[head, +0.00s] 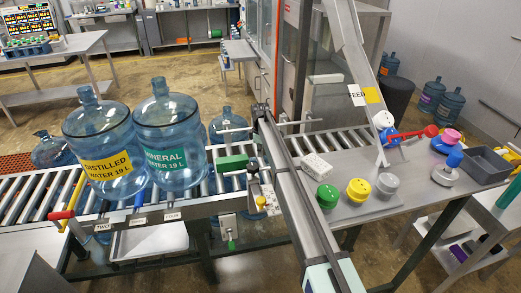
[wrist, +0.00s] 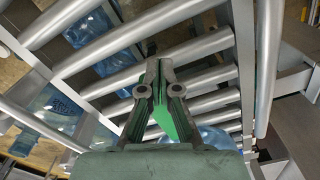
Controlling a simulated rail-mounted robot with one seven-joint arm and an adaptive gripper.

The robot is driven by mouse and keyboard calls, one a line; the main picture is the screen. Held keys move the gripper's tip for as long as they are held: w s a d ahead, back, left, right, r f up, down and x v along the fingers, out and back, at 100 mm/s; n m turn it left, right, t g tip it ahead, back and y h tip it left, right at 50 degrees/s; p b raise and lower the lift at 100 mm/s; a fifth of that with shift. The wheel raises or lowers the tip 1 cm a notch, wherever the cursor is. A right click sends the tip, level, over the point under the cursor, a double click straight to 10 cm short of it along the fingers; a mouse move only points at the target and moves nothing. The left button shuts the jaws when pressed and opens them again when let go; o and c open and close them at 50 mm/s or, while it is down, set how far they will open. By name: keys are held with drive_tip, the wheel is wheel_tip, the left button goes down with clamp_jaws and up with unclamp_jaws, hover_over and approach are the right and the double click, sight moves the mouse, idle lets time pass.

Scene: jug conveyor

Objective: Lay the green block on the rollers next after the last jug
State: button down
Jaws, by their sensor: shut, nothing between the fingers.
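The green block (head: 232,163) lies at the roller conveyor (head: 30,196), just right of the jug labelled MINERAL (head: 170,130) in the head view. A jug labelled DISTILLED (head: 100,145) stands left of that jug, close beside it. My gripper (wrist: 161,70) is shut in the wrist view, with its fingertips together above the rollers (wrist: 200,79). Green surfaces show between and below the fingers; I cannot tell whether these are part of the fingers or the block behind. I cannot make out my gripper clearly in the head view.
Position labels line the conveyor's front edge. A lever with a red end (head: 62,215) stands at the left. Other jugs (head: 432,95) stand on the floor.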

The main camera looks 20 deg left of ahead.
drive_tip(key=a+f, duration=0.1)
drive_tip(key=f, duration=0.1)
drive_tip(key=a+f, duration=0.3)
drive_tip(key=shift+s+f, duration=0.3)
drive_tip(key=shift+s, duration=0.05)
